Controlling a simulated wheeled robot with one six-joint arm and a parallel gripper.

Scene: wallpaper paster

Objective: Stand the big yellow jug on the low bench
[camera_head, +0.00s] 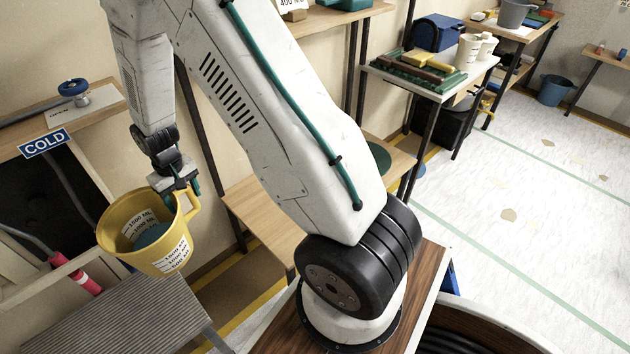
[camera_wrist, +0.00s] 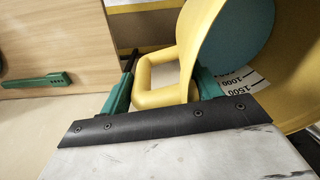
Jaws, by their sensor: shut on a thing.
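The big yellow jug (camera_head: 117,238) hangs from my gripper (camera_head: 181,186) at the left of the head view. Its mouth faces up, white measuring labels show inside and outside, and a blue-green area shows inside. My gripper is shut on its handle; in the wrist view the jug's yellow handle (camera_wrist: 160,97) lies between the green fingers of my gripper (camera_wrist: 167,77). A low, grey ribbed bench-like top (camera_head: 130,316) is below the jug in the picture. I cannot tell the height gap. A low wooden bench (camera_head: 262,212) stands to the right of the jug.
A counter with a blue valve wheel (camera_head: 73,87) and a COLD sign (camera_head: 44,143) is behind the jug on the left. The floor (camera_head: 520,215) at right is open.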

